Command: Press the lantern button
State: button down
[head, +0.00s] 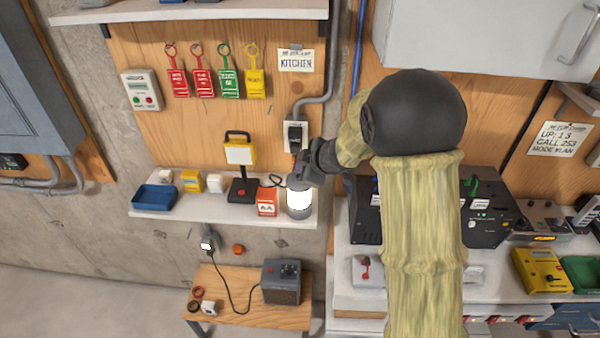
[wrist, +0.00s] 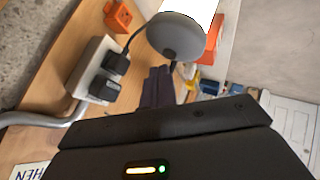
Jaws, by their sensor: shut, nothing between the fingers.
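The lantern (head: 299,200) stands upright at the right end of the wall shelf (head: 225,212), with a glowing white body and grey base. In the wrist view its rounded grey top (wrist: 177,38) faces the camera beside the lit white part. A small dark spot on that top may be the button; I cannot tell. My gripper (head: 297,182) is shut and empty, just at the lantern's top. In the wrist view its dark fingertips (wrist: 157,73) are next to the grey top; whether they touch it is unclear. The gripper hides part of the lantern's top in the head view.
A red-orange box (head: 266,203) stands close left of the lantern. A black stand with a yellow-framed lit panel (head: 240,153) is further left. A wall outlet (head: 294,136) with a black plug is above the lantern. A small wooden bench (head: 235,310) is below.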

jog(key=shift+r, duration=0.25)
notch_tip(320, 180, up, 5)
jog(key=p, duration=0.5)
jog(key=shift+p, duration=0.35)
jog(key=shift+s, duration=0.1)
dwell(0.5)
